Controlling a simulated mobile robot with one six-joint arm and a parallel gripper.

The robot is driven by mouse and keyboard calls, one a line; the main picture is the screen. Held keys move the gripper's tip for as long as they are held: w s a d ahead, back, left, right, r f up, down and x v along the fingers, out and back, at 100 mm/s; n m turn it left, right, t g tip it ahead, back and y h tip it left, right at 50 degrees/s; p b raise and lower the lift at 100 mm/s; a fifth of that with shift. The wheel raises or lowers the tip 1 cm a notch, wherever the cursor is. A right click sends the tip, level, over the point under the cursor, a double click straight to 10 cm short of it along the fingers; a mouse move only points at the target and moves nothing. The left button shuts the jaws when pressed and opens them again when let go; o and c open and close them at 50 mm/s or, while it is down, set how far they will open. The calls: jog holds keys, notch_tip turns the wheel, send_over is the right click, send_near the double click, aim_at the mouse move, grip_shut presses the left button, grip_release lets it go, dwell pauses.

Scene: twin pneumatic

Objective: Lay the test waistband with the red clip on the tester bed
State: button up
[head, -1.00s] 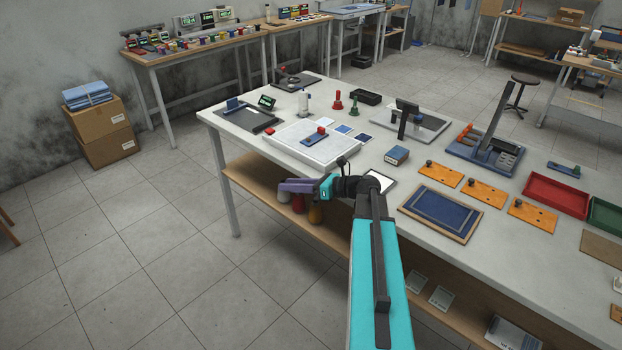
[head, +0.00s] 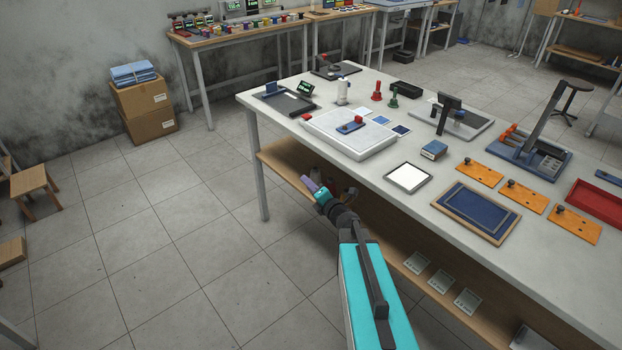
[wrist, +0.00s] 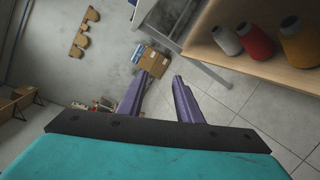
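A short blue band with a red clip (head: 351,126) lies on a white raised tray (head: 378,142) near the left end of the workbench in the head view. A dark flat device (head: 290,104) with a blue block and a green display stands at the bench's left corner; it looks like the tester bed, but I cannot be sure. My gripper (head: 312,187) is in front of the bench, below its top and apart from the band. In the wrist view its purple fingers (wrist: 160,76) are apart with nothing between them. The band is not in the wrist view.
The bench's front edge (head: 345,172) lies between my gripper and the tray. Thread cones (wrist: 259,41) stand on the shelf beside the fingers. A white-faced pad (head: 408,177), a blue box (head: 434,150) and orange plates (head: 480,173) occupy the bench top.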

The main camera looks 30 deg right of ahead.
jog(key=s+a+f+m+g+h+b, duration=0.1)
jog(key=s+a+f+m+g+h, duration=0.15)
jog(key=s+f+m, duration=0.5)
jog(key=s+a+f+m+g+h, duration=0.1)
jog(key=s+a+f+m+g, duration=0.2)
jog(key=f, duration=0.8)
jog(key=s+a+f+m+g+h+b, duration=0.1)
jog(key=s+f+m+g, duration=0.5)
jog(key=f, duration=0.4)
jog(key=s+a+f+m+g+y, duration=0.1)
jog(key=s+a, duration=0.4)
jog(key=s, duration=0.5)
jog(key=s+a+f+m+g+y+b, duration=0.1)
jog(key=s+a+f+m+g, duration=0.2)
jog(key=s+a+g, duration=0.3)
jog(key=s+a+f+m+g+y, duration=0.2)
jog(key=s+a, duration=0.4)
jog(key=s, duration=0.9)
notch_tip(320, 180, down, 2)
jog(key=shift+f+m+g+b, duration=0.1)
jog(key=shift+m+g+b, duration=0.2)
jog(key=shift+m+g, duration=0.25)
